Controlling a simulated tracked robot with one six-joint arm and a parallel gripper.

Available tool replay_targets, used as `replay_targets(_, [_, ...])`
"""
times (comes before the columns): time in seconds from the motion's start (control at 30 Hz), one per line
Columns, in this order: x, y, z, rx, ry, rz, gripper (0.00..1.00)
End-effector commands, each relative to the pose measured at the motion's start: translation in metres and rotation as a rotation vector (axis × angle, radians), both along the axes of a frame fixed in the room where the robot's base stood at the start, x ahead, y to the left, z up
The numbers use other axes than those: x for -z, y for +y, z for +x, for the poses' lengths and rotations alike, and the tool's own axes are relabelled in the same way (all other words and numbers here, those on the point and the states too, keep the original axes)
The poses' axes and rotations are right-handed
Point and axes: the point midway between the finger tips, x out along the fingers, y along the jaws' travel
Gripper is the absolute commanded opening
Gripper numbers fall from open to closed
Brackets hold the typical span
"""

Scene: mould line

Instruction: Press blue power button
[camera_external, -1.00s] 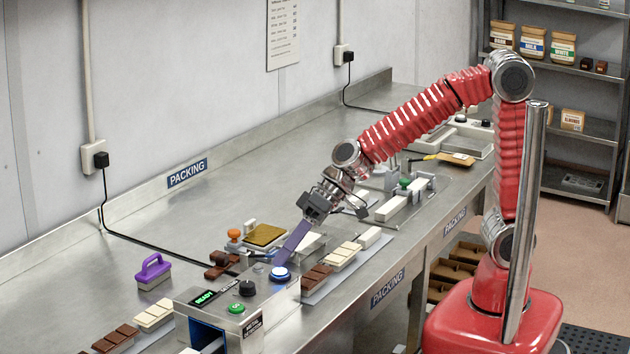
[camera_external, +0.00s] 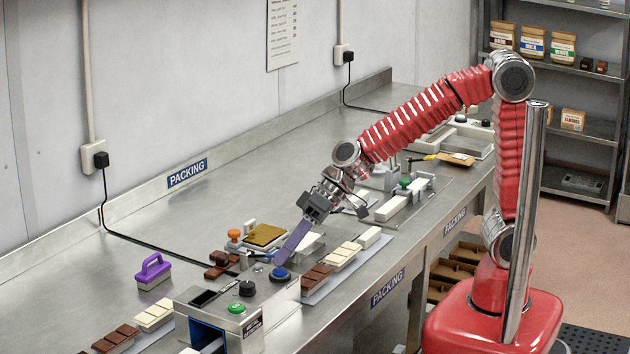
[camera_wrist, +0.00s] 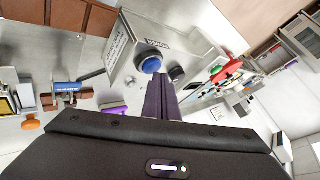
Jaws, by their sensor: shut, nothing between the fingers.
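The blue power button (camera_external: 281,276) is on top of the metal detector box (camera_external: 262,303) on the steel bench. The button is unlit, and the box's display (camera_external: 205,297) is dark. My gripper (camera_external: 278,263) is shut and empty, its purple fingers slanting down to the button. In the wrist view the blue button (camera_wrist: 150,65) shows just beyond the tips of my gripper (camera_wrist: 160,78). I cannot tell whether the tips touch it.
A black knob (camera_external: 246,288) and a green button (camera_external: 236,308) sit beside the blue button. Chocolate bars (camera_external: 316,276) lie close on the right. An orange-handled stamp (camera_external: 234,236) stands behind.

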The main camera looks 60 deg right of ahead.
Motion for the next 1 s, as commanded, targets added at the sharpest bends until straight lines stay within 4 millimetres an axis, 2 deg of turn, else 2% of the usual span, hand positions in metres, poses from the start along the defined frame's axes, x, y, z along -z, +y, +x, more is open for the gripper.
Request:
replay_targets(0.37, [-0.003,0.0,0.0,0.0,-0.001,0.001,0.0])
replay_targets(1.0, [-0.048,0.0,0.0,-0.001,-0.003,0.001,0.0])
